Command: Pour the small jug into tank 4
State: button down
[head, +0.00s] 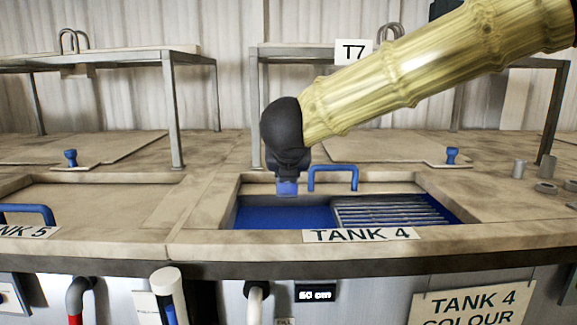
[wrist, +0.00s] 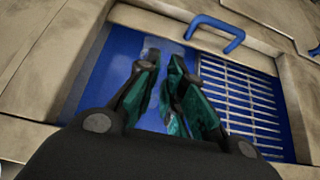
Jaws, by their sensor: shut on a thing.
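My gripper (head: 288,172) points down over the left part of tank 4 (head: 400,180), near its back edge. It is shut on a small pale-blue, see-through thing, which I take to be the small jug (head: 288,187); only its lower part shows below the fingers. In the wrist view the gripper (wrist: 166,70) has green-padded fingers close together, and a pale patch of the jug (wrist: 151,47) shows past the tips. The jug's tilt and contents cannot be made out. Tank 4 is open, with blue inside at left and a slatted grid (head: 390,212) at right.
A blue handle (head: 333,170) rises at the tank's back rim, just right of the gripper. Tank 5 (head: 90,200) lies left, with its own blue handle (head: 28,210). Metal frames stand behind. Small grey cylinders (head: 519,168) stand at right.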

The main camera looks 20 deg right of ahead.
jog(key=shift+w+d+r+g+y+p, duration=0.15)
jog(key=shift+g+p, duration=0.4)
jog(key=shift+p, duration=1.9)
jog(key=shift+w+r+g+y+p, duration=0.25)
jog(key=shift+g+p, duration=0.35)
jog(key=shift+p, duration=1.85)
jog(key=shift+w+d+r+g+y+p, duration=0.1)
jog(key=shift+w+r+g+p, duration=0.3)
jog(key=shift+p, duration=2.05)
jog(key=shift+w+d+f+g+y+p, duration=0.1)
jog(key=shift+w+g+y+p, duration=0.45)
jog(key=shift+p, duration=2)
jog(key=shift+w+d+f+g+h+p, duration=0.15)
jog(key=shift+g+p, duration=0.8)
jog(key=shift+p, duration=1.6)
jog(key=shift+w+d+r+g+y+p, duration=0.1)
jog(key=shift+w+g+y+p, duration=0.45)
jog(key=shift+p, duration=2)
